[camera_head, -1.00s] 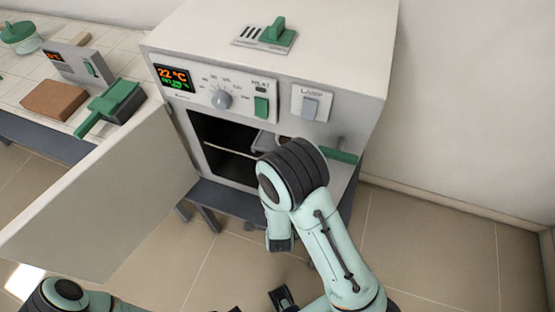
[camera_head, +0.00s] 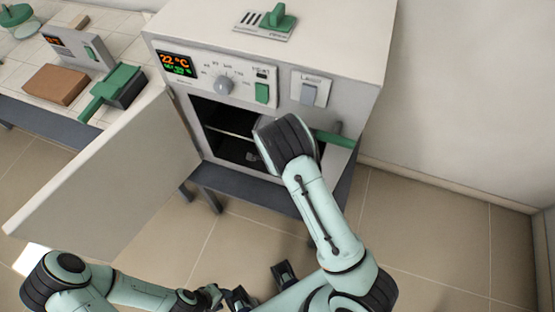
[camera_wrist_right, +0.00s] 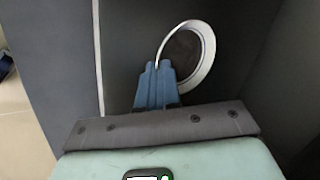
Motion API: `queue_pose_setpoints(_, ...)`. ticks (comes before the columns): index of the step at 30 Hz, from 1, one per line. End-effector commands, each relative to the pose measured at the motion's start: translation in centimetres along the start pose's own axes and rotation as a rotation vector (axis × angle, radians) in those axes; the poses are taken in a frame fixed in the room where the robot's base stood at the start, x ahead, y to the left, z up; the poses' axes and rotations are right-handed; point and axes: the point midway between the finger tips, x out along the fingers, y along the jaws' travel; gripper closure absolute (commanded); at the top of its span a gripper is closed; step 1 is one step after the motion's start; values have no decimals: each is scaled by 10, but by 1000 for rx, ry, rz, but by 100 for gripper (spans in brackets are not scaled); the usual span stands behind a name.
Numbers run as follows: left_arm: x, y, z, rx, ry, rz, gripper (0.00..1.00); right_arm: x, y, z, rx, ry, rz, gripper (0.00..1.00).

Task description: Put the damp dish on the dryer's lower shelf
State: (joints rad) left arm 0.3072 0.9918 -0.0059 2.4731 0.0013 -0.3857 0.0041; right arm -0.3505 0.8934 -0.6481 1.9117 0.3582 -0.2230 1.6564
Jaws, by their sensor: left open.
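The dryer (camera_head: 360,95) is a white cabinet with its door (camera_head: 110,185) swung open to the left. A shelf edge (camera_head: 228,131) crosses its dark opening, with a lower space beneath. My right arm reaches into the opening and hides part of it. In the right wrist view, my right gripper (camera_wrist_right: 156,70) has its blue fingers close together on the near-left rim of the dish (camera_wrist_right: 188,55). The dish is round, with a pale rim and a dark brown inside. Whether it touches a shelf I cannot tell. My left gripper (camera_head: 260,286) is open and empty, low in front of the dryer.
A bench at left holds a brown block (camera_head: 61,84), a green-handled tool (camera_head: 112,92) and a small display unit (camera_head: 75,45). A green handle (camera_head: 334,138) juts from the dryer's right front. The open door bounds the left side. Floor at right is clear.

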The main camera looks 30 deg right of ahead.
Motion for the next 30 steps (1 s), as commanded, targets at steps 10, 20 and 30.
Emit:
queue_pose_setpoints(10,1,-1,0,0,-1,0,57,4,5,0,0,0,3,100)
queue_pose_setpoints(20,1,0,0,0,0,0,57,3,5,0,-1,0,3,71)
queue_pose_setpoints(30,4,-2,1,-1,-2,-1,57,-20,24,1,-2,-1,8,71)
